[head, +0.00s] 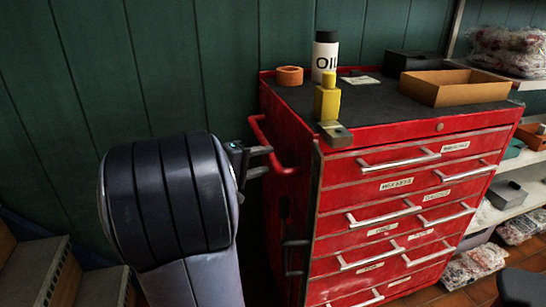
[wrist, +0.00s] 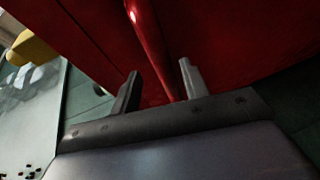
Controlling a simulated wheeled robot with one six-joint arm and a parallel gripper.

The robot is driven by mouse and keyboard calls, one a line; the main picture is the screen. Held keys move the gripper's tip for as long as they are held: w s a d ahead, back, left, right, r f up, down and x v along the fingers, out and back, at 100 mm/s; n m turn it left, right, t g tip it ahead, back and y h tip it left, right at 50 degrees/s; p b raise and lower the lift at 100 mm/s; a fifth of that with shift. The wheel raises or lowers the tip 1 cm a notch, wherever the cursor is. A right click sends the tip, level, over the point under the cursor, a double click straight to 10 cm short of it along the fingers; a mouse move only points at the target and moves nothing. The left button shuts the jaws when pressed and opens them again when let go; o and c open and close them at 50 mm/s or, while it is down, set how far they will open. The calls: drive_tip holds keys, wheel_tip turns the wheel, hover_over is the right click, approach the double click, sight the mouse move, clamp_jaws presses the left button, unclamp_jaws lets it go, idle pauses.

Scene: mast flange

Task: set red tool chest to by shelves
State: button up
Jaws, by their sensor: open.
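The red tool chest (head: 345,178) stands on the right in the head view, with labelled drawers and silver handles. A red push handle (head: 262,140) sticks out from its left side. My gripper (head: 262,160) is at that handle on the chest's left side. In the wrist view my gripper (wrist: 158,82) has its two fingers apart, with the red handle bar (wrist: 150,45) running between or just beyond them. I cannot tell whether a finger touches the bar. The red side panel (wrist: 240,40) fills the upper part of the wrist view.
On the chest top are an oil bottle (head: 324,56), a yellow bottle (head: 327,98), an orange tape roll (head: 289,75) and an open box (head: 454,87). White shelves (head: 510,205) with bagged items stand close on the right. A green wall (head: 190,60) is behind.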

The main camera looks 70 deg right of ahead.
sight(275, 159)
drive_tip(key=v, duration=0.5)
drive_tip(key=shift+w+a+r+p, duration=0.1)
drive_tip(key=shift+w+a+p, duration=0.05)
drive_tip(key=shift+a+p, duration=0.2)
drive_tip(key=x, duration=0.5)
drive_tip(key=b+x, duration=0.1)
drive_tip(key=x, duration=0.5)
drive_tip(key=shift+f+b, duration=0.2)
drive_tip(key=shift+b, duration=0.1)
drive_tip(key=shift+w+a, duration=0.2)
